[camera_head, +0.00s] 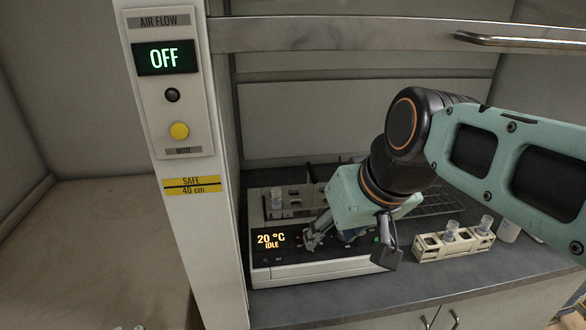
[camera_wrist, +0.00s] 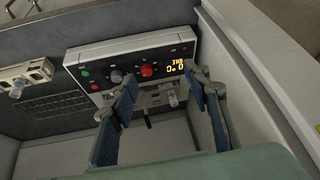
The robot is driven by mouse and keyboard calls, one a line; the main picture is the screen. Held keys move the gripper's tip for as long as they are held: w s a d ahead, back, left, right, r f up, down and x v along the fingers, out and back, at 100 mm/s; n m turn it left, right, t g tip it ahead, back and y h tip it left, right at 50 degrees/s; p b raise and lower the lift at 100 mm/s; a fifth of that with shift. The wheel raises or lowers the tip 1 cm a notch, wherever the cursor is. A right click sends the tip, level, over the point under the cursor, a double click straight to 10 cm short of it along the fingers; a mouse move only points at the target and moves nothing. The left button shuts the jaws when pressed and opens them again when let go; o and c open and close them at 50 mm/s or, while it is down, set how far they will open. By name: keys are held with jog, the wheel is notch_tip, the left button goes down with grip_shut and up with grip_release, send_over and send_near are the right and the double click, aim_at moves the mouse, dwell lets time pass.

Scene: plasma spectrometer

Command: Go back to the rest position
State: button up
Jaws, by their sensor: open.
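My gripper (camera_head: 348,243) hangs low over the front of a white heating unit (camera_head: 318,269) inside the fume hood. The unit's display (camera_head: 270,240) reads 20 °C and IDLE. In the wrist view my gripper (camera_wrist: 162,82) is open, with its two blue-padded fingers spread and nothing between them. The unit's panel (camera_wrist: 102,62) lies beyond the fingertips there, with a red knob (camera_wrist: 148,71), a grey knob (camera_wrist: 116,77) and a green button (camera_wrist: 85,73). My gripper hides part of the panel in the head view. I cannot tell whether a fingertip touches it.
A pale rack (camera_head: 456,249) with vials stands right of the unit, and a wire rack (camera_head: 432,203) lies behind. One vial (camera_head: 277,196) sits in the unit's top. The raised sash (camera_head: 350,34) crosses above my arm. The hood's left post (camera_head: 187,228) carries an airflow panel reading OFF.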

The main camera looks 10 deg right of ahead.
jog(key=shift+s, duration=0.2)
jog(key=shift+m+h, duration=0.8)
jog(key=s+p, duration=0.1)
jog(key=s, duration=0.1)
jog(key=s+d+p, duration=0.1)
jog(key=s, duration=0.1)
jog(key=shift+s+r, duration=0.1)
jog(key=shift+s, duration=0.15)
jog(key=shift+s+f, duration=0.15)
jog(key=shift+f, duration=0.05)
jog(key=shift+c, duration=1.7)
jog(key=shift+d, duration=0.15)
jog(key=shift+c, duration=0.4)
